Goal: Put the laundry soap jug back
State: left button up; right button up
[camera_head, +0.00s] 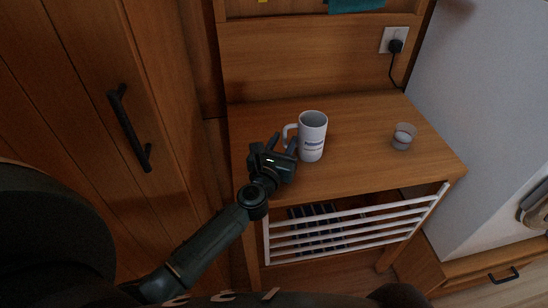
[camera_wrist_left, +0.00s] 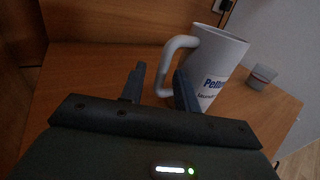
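The laundry soap jug (camera_head: 312,137) is white with blue lettering and a loop handle on its left side. It stands upright on the wooden table. In the left wrist view the jug (camera_wrist_left: 216,68) is at upper right, its handle turned toward my gripper. My left gripper (camera_head: 283,142) is just left of the jug, by the handle. Its fingers are apart in the left wrist view (camera_wrist_left: 160,78), with the lower handle showing in the gap between them. I cannot tell whether they touch it. My right gripper is not in view.
A small clear cup (camera_head: 403,136) stands to the right on the wooden table (camera_head: 365,118). A plug with a cord sits in the wall socket (camera_head: 394,40) behind. A white slatted rack (camera_head: 350,232) is below the tabletop. A wooden cabinet door with a black handle (camera_head: 130,128) is at left.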

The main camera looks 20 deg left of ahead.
pick_arm(q)
jog(key=s, duration=1)
jog(key=shift+d+f+b, duration=0.1)
jog(key=shift+d+b, duration=0.25)
jog(key=shift+s, duration=0.25)
jog(key=shift+s+d+m, duration=0.15)
jog(key=shift+s+m, duration=0.1)
jog(key=shift+m, duration=0.05)
jog(key=s+d+f+n+g+h, duration=0.2)
jog(key=s+n, duration=0.5)
jog(key=n, duration=0.9)
jog(key=s+d+f+n+g+h, duration=0.3)
jog(key=s+d+f+n, duration=0.3)
jog(key=n, duration=1.1)
jog(key=shift+s+d+g+h, duration=0.15)
jog(key=shift+s+g+h, duration=0.15)
jog(key=shift+s+g, duration=0.45)
jog(key=shift+s, duration=0.1)
